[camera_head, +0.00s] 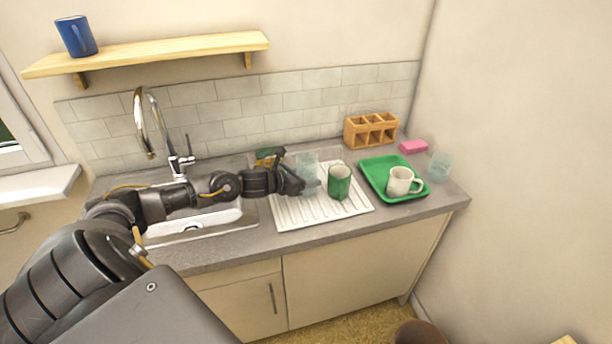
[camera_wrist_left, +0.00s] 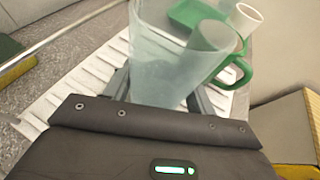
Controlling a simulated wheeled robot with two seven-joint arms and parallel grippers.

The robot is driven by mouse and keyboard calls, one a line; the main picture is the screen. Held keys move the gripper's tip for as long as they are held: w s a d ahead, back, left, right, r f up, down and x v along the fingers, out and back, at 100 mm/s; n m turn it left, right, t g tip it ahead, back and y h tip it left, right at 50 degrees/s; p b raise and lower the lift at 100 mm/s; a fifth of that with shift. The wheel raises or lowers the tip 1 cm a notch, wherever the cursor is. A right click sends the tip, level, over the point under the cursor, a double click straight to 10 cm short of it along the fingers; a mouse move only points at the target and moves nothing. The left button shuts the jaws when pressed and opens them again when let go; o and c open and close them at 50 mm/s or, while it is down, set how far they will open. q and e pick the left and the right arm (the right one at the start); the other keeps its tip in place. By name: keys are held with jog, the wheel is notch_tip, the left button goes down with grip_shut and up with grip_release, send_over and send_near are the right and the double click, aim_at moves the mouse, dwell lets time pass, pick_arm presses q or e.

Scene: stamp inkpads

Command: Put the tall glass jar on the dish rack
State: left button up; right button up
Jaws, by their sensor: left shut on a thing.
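The tall glass jar (camera_head: 307,168) is clear and pale blue, and it stands upright over the white ribbed dish rack (camera_head: 290,210). My left gripper (camera_head: 296,184) is shut on the jar from its left side. In the left wrist view the jar (camera_wrist_left: 160,60) is between the two fingers of the gripper (camera_wrist_left: 161,92), with the ribbed rack (camera_wrist_left: 88,80) below and behind it. I cannot tell whether the jar's base touches the rack. My right gripper is not in view.
A green mug (camera_head: 339,183) stands on the rack just right of the jar. A green tray (camera_head: 375,170) holds a white mug (camera_head: 400,181); a shorter glass (camera_head: 439,167) stands beside it. A wooden organizer (camera_head: 371,130) and pink sponge (camera_head: 414,146) are behind. The sink (camera_head: 195,226) is left.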

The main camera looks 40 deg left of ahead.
pick_arm(q)
jog(key=shift+f, duration=0.15)
jog(key=shift+f, duration=0.15)
jog(key=o, duration=1.3)
jog(key=shift+b, duration=0.3)
